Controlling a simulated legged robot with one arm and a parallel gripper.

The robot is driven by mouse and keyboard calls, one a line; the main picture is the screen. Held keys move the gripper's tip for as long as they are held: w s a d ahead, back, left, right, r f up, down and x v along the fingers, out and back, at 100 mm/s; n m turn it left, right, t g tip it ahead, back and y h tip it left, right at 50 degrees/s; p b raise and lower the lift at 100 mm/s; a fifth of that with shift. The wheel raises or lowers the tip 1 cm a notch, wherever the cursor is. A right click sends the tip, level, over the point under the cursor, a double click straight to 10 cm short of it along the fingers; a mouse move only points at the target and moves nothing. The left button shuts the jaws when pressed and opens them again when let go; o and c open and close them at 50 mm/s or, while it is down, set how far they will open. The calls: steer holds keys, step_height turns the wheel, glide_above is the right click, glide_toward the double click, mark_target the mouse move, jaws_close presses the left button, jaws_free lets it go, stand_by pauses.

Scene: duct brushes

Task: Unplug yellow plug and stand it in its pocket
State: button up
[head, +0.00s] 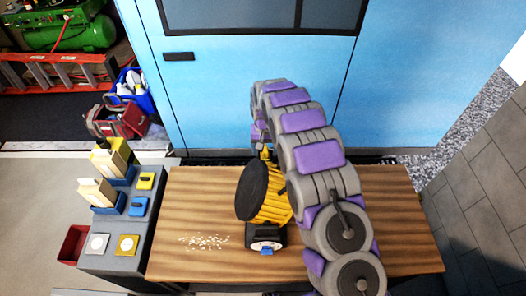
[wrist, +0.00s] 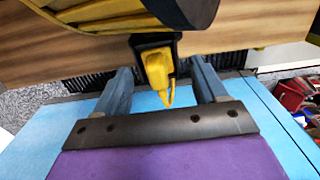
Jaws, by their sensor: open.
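The yellow plug (wrist: 158,70) sits in a black socket (wrist: 150,43) on the yellow ribbed machine (wrist: 85,12) in the wrist view. My gripper (wrist: 163,88) is open, with one finger on each side of the plug and visible gaps between. In the head view the machine (head: 272,205), with its round black face, stands on the wooden table. My gripper is behind it there, mostly hidden by my arm. A yellow square piece with a dark middle (head: 146,181) lies on the grey stand; I cannot tell whether it is the plug's pocket.
The grey stand (head: 115,258) at the left of the table also holds two upright pale blocks in blue holders, a blue square piece (head: 138,206) and two flat tiles. Pale crumbs (head: 205,241) lie on the table (head: 185,265). A blue cabinet (head: 230,95) stands behind.

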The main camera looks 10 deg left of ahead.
step_height(320, 180, up, 20)
steer(key=p, duration=0.4)
stand_by(0.3)
steer(key=shift+d, duration=0.1)
steer(key=s+d+r+m+b, duration=0.1)
steer(key=s+d+r, duration=0.4)
steer(key=s+d, duration=0.4)
steer(key=s+d+r+m+b, duration=0.1)
steer(key=s+d+r, duration=0.5)
steer(key=d, duration=0.5)
steer(key=s+d+f, duration=0.1)
steer(key=s+d, duration=0.2)
steer(key=s, duration=0.6)
steer(key=s+d+f+g, duration=0.1)
steer(key=s+d+f, duration=0.1)
steer(key=s, duration=0.8)
steer(key=s+d+f+m, duration=0.1)
steer(key=s+d, duration=0.3)
steer(key=s, duration=0.6)
steer(key=shift+s+d+f+g+b, duration=0.15)
steer(key=shift+d+f+g+b, duration=0.15)
steer(key=shift+b, duration=0.1)
